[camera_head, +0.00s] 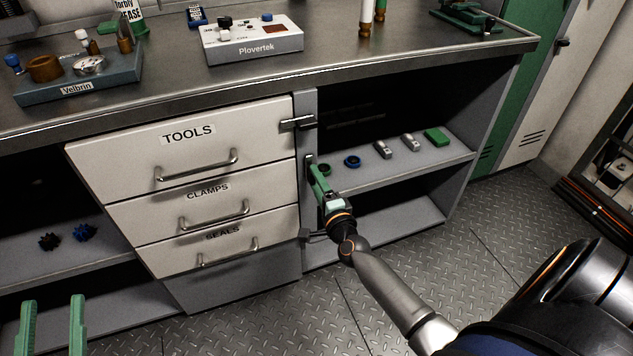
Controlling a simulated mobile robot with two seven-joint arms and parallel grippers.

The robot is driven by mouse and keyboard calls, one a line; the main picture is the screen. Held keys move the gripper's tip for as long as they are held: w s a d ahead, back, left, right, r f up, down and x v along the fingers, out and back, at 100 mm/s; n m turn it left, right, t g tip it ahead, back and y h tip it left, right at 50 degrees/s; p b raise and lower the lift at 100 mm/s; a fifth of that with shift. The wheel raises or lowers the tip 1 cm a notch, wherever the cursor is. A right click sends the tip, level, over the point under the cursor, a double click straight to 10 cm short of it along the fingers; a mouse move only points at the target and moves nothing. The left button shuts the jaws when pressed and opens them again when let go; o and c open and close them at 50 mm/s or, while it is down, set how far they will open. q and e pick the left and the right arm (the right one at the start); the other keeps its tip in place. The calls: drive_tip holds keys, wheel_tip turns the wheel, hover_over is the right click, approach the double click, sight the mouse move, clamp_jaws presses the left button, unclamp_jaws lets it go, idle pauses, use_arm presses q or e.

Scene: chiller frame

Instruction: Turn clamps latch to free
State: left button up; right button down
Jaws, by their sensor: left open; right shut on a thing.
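The CLAMPS drawer (220,211) is the middle one of three, closed, under the bench. Its latch (308,160) is on the grey post at the drawer's right edge, largely hidden by my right gripper. My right gripper (313,170) has green fingers and is shut on this latch, its arm coming from the lower right. How the latch is turned is hard to tell. My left gripper (53,298) is open and empty at the bottom left, two green fingers apart.
The TOOLS drawer (185,150) has a latch (298,123) lying across its right edge. The SEALS drawer (225,250) has a latch (309,236) too. Right of the post, an open shelf (440,158) holds several small parts. The bench top (350,55) overhangs the drawers.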

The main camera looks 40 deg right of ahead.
drive_tip(key=shift+c, duration=1.2)
unclamp_jaws()
use_arm(q)
wheel_tip(320, 180, down, 10)
drive_tip(key=n+g+y+p, duration=0.1)
drive_tip(key=n+g+y, duration=0.1)
drive_tip(key=g, duration=0.1)
drive_tip(key=shift+w+a+g+y+p, duration=0.3)
drive_tip(key=shift+w+p, duration=0.05)
drive_tip(key=shift+w, duration=0.1)
use_arm(e)
drive_tip(key=v, duration=1.2)
drive_tip(key=shift+s, duration=0.3)
use_arm(q)
drive_tip(key=shift+r, duration=0.1)
drive_tip(key=shift+r, duration=0.1)
